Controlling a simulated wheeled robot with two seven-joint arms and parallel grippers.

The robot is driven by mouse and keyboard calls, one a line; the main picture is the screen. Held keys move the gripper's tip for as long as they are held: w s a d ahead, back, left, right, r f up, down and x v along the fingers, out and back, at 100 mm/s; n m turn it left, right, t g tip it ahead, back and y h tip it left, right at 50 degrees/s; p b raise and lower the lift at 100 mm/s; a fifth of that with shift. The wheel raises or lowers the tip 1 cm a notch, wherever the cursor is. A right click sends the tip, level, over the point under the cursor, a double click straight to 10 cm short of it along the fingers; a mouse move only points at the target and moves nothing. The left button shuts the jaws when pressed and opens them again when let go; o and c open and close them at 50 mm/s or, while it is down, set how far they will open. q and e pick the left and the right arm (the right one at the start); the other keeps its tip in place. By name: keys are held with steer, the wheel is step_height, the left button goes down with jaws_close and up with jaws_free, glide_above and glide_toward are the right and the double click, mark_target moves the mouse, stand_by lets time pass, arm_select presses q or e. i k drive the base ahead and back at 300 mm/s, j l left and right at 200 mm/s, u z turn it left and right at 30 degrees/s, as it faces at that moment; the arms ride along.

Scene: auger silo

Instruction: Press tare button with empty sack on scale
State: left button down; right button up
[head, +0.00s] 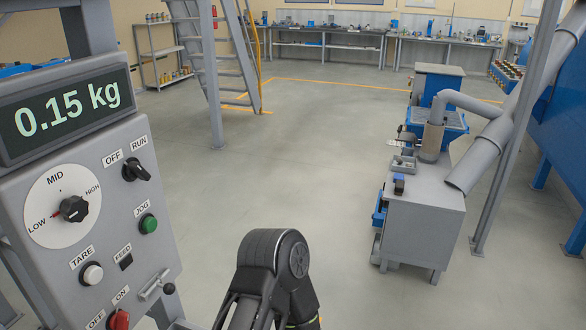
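The control panel (75,200) stands close on the left. Its white round tare button (92,274) sits below the speed dial, under the TARE label, and nothing touches it. The display (66,108) above reads 0.15 kg. The sack and the scale's platform are not in view. A bent dark arm of mine rises at the bottom centre, to the right of the panel. Its gripper is not visible, and neither is my other gripper.
The panel also has the speed dial (74,209) near LOW, the OFF/RUN knob (137,170), the green jog button (148,223) and a red OFF/ON knob (119,320). A grey cabinet (425,225) stands at right. The floor between is clear.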

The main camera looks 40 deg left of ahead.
mark_target(93, 273)
steer(key=i, duration=1.7)
steer(key=u, duration=3.65)
